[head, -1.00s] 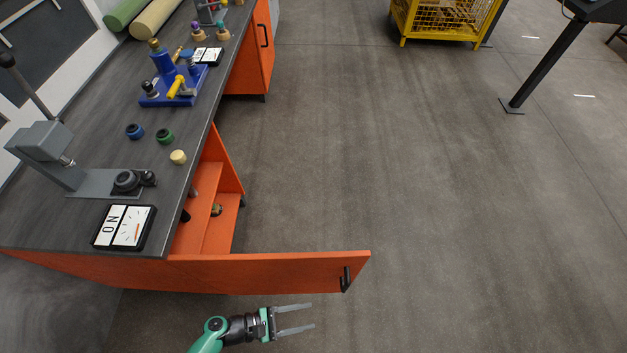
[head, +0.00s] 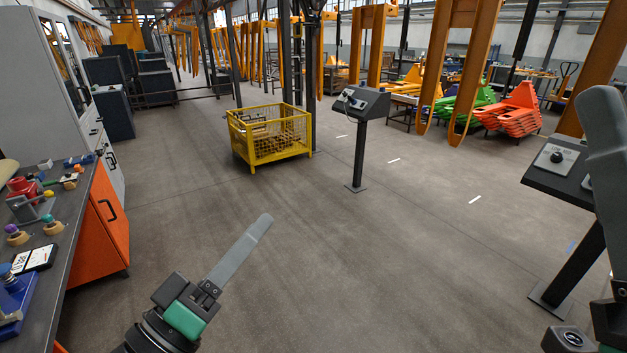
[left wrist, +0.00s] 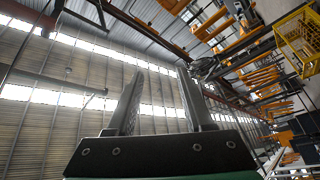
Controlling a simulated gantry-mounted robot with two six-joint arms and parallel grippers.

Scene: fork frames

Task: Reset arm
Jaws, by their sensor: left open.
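My left gripper (head: 264,221) is raised at the lower middle of the head view, with a grey finger pointing up and right. In the left wrist view its two fingers (left wrist: 160,78) stand apart with nothing between them, against the hall's wall and roof. My right gripper (head: 606,150) shows in part at the right edge of the head view, close to the camera. Only one large grey finger and dark parts below it show, so its opening cannot be told.
A workbench with an orange cabinet (head: 103,225) stands at the left, with tools on top. A yellow mesh crate (head: 270,135) and a control pedestal (head: 359,140) stand farther back. Another pedestal (head: 570,265) is at the right. The floor (head: 390,260) between is clear.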

